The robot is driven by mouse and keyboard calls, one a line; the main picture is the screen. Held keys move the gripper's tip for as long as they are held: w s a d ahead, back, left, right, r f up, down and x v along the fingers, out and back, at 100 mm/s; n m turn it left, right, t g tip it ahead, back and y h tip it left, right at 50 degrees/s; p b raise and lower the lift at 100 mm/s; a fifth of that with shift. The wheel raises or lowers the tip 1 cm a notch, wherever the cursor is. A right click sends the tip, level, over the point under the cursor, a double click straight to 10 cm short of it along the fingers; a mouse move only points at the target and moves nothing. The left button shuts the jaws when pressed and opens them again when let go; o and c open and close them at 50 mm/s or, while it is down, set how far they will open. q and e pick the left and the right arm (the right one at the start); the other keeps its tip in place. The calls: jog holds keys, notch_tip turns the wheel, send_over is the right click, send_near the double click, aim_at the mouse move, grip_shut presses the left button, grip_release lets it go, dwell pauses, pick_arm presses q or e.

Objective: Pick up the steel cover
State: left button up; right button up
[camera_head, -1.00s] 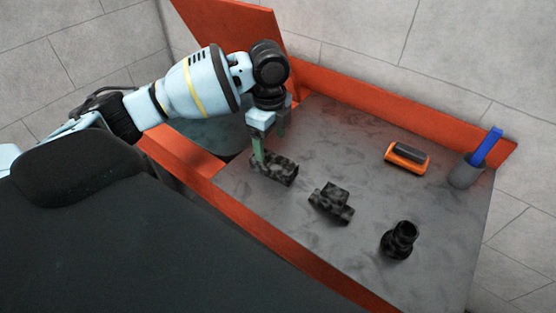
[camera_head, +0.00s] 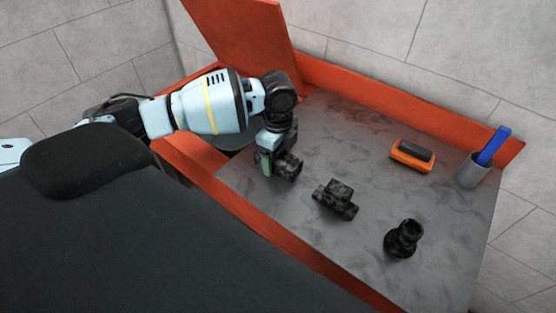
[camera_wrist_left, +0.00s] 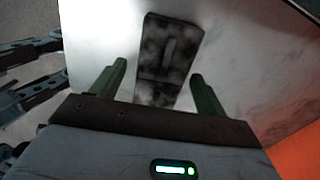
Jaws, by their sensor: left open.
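A dark, mottled block, which I take to be the steel cover (camera_head: 290,168), lies at the left of the grey worktop. My left gripper (camera_head: 274,168) is open and low at this block, hiding part of it. In the left wrist view, the block (camera_wrist_left: 168,60) shows a narrow slot and lies between the two green fingers of the open gripper (camera_wrist_left: 159,70). Gaps show on both sides, so the fingers appear not to press on it. My right gripper is not in view.
A stepped dark block (camera_head: 336,199) and a round dark hub-like part (camera_head: 404,240) stand to the right on the worktop (camera_head: 440,200). An orange-and-black brush-like item (camera_head: 412,156) and a grey cup (camera_head: 471,172) with a blue item (camera_head: 494,146) are farther back. A red rim (camera_head: 400,105) edges the worktop.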

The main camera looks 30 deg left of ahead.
pick_arm(q)
jog(key=c, duration=1.3)
jog(key=shift+c, duration=0.2)
jog(key=shift+r, duration=0.2)
jog(key=shift+r, duration=0.6)
notch_tip(320, 180, up, 2)
jog(key=shift+r, duration=0.15)
jog(key=s+a+r, duration=0.1)
jog(key=s+a, duration=0.3)
jog(key=s, duration=1.1)
jog(key=shift+s+a+p, duration=0.15)
jog(key=shift+s+p, duration=0.05)
jog(key=shift+p, duration=0.25)
